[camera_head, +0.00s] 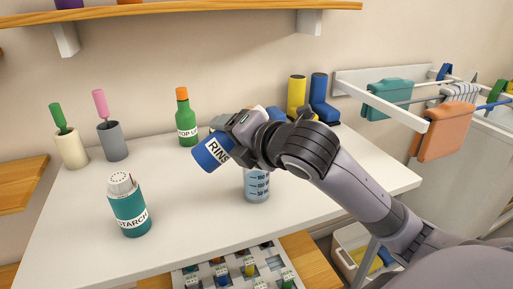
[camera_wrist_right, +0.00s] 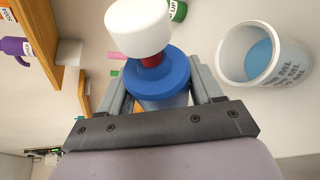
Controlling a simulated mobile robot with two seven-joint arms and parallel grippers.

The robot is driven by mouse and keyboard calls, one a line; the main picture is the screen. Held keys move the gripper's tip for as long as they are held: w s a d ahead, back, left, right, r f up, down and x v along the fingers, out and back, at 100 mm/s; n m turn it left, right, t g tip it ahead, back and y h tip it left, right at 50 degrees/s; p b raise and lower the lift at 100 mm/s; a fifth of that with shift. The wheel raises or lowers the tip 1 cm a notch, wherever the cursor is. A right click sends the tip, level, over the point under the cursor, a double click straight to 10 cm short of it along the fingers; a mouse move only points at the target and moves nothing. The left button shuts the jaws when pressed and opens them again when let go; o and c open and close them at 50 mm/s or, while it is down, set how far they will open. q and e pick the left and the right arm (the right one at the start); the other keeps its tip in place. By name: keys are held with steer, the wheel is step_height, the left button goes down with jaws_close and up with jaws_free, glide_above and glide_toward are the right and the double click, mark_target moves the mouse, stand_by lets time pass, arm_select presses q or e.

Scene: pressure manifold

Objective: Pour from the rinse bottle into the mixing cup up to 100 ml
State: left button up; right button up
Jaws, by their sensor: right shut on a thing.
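My right gripper (camera_head: 232,138) is shut on the blue rinse bottle (camera_head: 210,152), labelled "RINS", and holds it tilted above the table. In the right wrist view the bottle (camera_wrist_right: 158,86) sits between the fingers, with a red neck and a white top (camera_wrist_right: 138,28). In the wrist view the cup (camera_wrist_right: 240,72) holds blue liquid (camera_wrist_right: 262,60). I cannot read its level against the marks. No stream shows. My left gripper is not in view.
A teal starch shaker (camera_head: 130,212) stands front left on the white table (camera_head: 85,235). A green bottle (camera_head: 186,125) and two brush holders (camera_head: 112,142) stand behind. Yellow and blue boots (camera_head: 320,95) stand at the back right. A drying rack (camera_head: 395,100) is at the right.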

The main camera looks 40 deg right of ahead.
mark_target(200, 149)
steer(key=shift+n+p, duration=0.3)
steer(key=shift+p, duration=0.5)
steer(key=r+n+h+p, duration=0.1)
steer(key=p, duration=0.3)
steer(key=shift+a+g, duration=0.1)
steer(key=shift+g, duration=0.2)
steer(key=n+p, duration=0.1)
steer(key=p, duration=0.1)
steer(key=a+f+h+p, duration=0.1)
steer(key=shift+w+a+f+n+p, duration=0.1)
steer(key=shift+w+f+n+p, duration=0.05)
steer(key=shift+f+n+p, duration=0.2)
steer(key=shift+a+f+h+p, duration=0.2)
steer(key=shift+f+h+p, duration=0.05)
steer(key=shift+h+p, duration=0.1)
steer(key=a+f+n, duration=0.1)
steer(key=a+f+n+h, duration=0.1)
steer(key=f, duration=0.1)
steer(key=a+f+n+g+h, duration=0.1)
steer(key=f, duration=0.1)
steer(key=shift+w+a+p, duration=0.15)
steer(key=shift+w+p, duration=0.25)
steer(key=shift+w+a+f+n+h, duration=0.1)
steer(key=shift+a+f+n+h, duration=0.15)
steer(key=shift+a+n+h, duration=0.35)
steer(key=shift+r, duration=2.95)
steer(key=shift+f, duration=0.1)
